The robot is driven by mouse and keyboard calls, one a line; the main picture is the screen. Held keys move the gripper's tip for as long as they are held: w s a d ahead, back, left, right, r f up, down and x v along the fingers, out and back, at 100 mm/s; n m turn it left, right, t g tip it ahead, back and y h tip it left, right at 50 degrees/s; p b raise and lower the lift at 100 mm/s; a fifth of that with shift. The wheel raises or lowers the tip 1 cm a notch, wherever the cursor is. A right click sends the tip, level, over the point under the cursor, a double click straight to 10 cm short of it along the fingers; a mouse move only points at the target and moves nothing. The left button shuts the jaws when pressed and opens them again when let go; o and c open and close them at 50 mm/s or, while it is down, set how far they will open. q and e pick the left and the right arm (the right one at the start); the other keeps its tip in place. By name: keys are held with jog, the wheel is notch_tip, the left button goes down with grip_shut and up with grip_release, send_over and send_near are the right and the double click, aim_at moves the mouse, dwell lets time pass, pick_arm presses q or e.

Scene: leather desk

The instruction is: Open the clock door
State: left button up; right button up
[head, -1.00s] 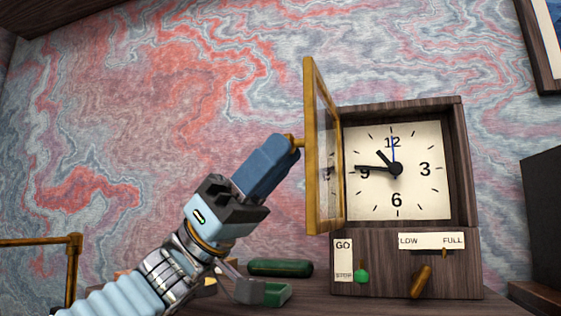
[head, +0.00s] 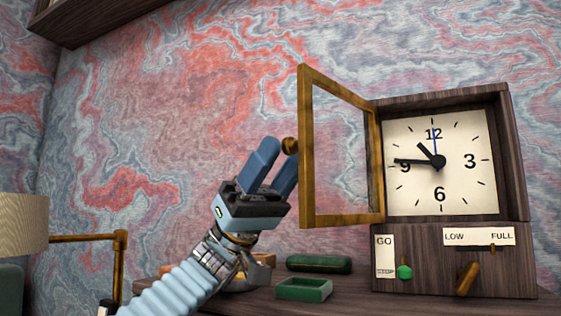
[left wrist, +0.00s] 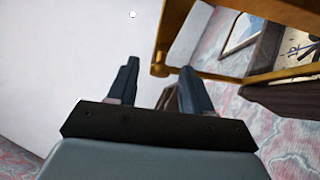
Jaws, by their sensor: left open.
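The wooden clock (head: 520,190) stands on the desk at the right of the head view, with its white dial (head: 440,185) uncovered. Its brass-framed clock door (head: 303,150) is swung wide open to the left of the dial. A round brass knob (head: 290,145) sits at the door's outer edge. My left gripper (head: 277,160) is open and empty beside the door's outer edge, its fingertips just below and left of the knob. In the left wrist view the gripper (left wrist: 158,85) has its fingers apart, with the door frame (left wrist: 172,35) next to the right finger. My right gripper is out of view.
A green tray (head: 303,289) and a dark green case (head: 318,264) lie on the desk left of the clock. A lamp (head: 20,222) with a brass arm stands at the far left. The clock's lower front has a green knob (head: 404,272) and a brass lever (head: 467,279).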

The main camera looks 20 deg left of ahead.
aim_at(301, 99)
pick_arm(q)
notch_tip(301, 99, up, 4)
jog(key=shift+s+f+p, duration=0.1)
jog(key=shift+p, duration=0.65)
jog(key=s+d+r, duration=0.2)
jog(key=s+r, duration=0.2)
jog(key=s, duration=0.2)
jog(key=s+d+r, duration=0.3)
jog(key=s+r, duration=0.2)
jog(key=s, duration=0.1)
jog(key=shift+s+d, duration=0.3)
jog(key=shift+d, duration=0.05)
jog(key=shift+r, duration=0.1)
